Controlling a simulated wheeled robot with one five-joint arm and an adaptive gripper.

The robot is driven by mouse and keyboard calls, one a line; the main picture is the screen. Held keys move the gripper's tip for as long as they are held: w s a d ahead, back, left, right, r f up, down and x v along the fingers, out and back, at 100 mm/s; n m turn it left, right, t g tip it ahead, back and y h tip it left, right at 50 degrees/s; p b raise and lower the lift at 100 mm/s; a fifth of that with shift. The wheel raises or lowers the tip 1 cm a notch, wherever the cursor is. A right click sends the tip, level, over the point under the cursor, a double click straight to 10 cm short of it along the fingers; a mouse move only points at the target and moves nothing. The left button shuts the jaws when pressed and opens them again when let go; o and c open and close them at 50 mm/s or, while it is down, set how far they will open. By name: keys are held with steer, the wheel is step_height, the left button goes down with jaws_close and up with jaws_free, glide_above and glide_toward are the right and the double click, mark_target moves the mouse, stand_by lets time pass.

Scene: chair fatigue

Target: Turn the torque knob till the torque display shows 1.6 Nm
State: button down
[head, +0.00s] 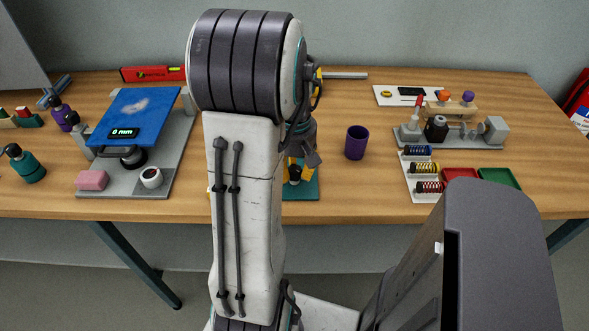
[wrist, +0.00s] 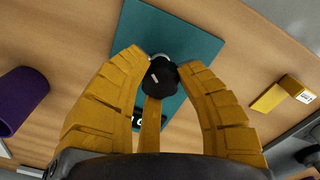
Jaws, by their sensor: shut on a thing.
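The torque knob (wrist: 163,80) is black with a white mark and stands over a teal plate (wrist: 195,45). My gripper (wrist: 164,70) has its yellow fingers shut on the knob, one fingertip on each side. A dark display (wrist: 137,117) with a light character shows just below the knob, partly hidden by my fingers; its value cannot be read. In the head view, my gripper (head: 294,172) is low over the teal plate (head: 307,188), mostly hidden behind my arm; the knob and the display cannot be made out there.
A purple cup (head: 357,142) stands right of the plate; it also shows in the wrist view (wrist: 18,100). A fixture with a blue panel (head: 133,112) stands left. A grey fixture (head: 452,133), spools and red and green trays (head: 497,178) are right. Bare table lies around the cup.

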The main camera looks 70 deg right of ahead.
mark_target(295, 170)
steer(key=shift+a+f, duration=0.15)
steer(key=c, duration=0.8)
jaws_free()
steer(key=shift+r, duration=0.65)
step_height(295, 170, up, 11)
steer(key=shift+f, duration=0.1)
